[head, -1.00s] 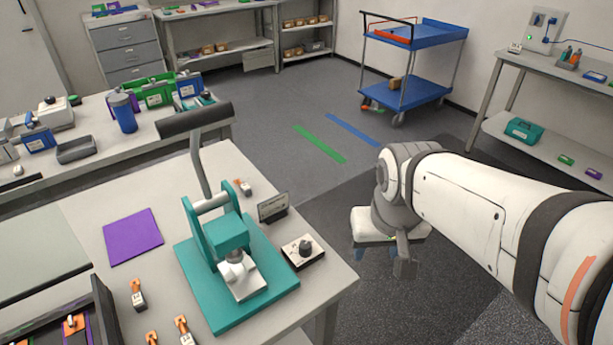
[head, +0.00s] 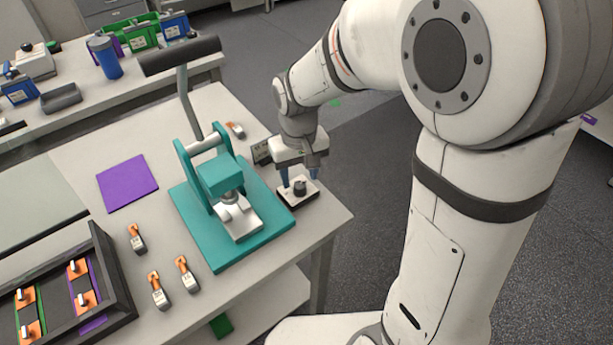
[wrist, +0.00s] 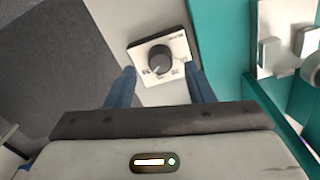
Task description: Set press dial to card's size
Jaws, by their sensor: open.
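The press dial is a black knob (wrist: 160,59) on a small white-topped box (wrist: 177,46) with markings too small to read. In the head view the dial (head: 299,187) sits at the table's right edge, beside the teal press (head: 215,180). My gripper (head: 300,175) is above the dial, pointing down. In the wrist view its two blue fingers (wrist: 160,88) are open and apart, one on each side just short of the knob, holding nothing. The card in its dark stand (head: 262,152) is mostly hidden behind my gripper, and its text cannot be read.
The press's long lever (head: 180,55) rises left of my arm. Small orange-topped pieces (head: 159,290) lie on the table near a black tray (head: 125,300). A purple mat (head: 127,183) lies left of the press.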

